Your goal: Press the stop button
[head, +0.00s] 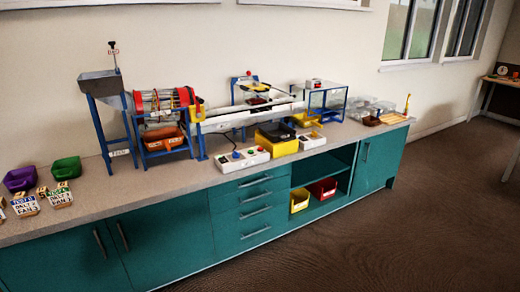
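Two white control boxes lie at the front of the counter. The left control box (243,159) carries a few small coloured buttons, one of them blue. A small red button (261,149) shows near its right end. The right control box (312,141) also carries small buttons, too small to tell apart. I cannot read any label that marks a stop button. Neither of my grippers is in view.
The boxes stand before a sorting machine with a red drum (160,100) and a long white conveyor (245,114). A yellow bin (276,145) stands behind and between them. The brown floor (400,220) before the teal cabinets (165,235) is clear.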

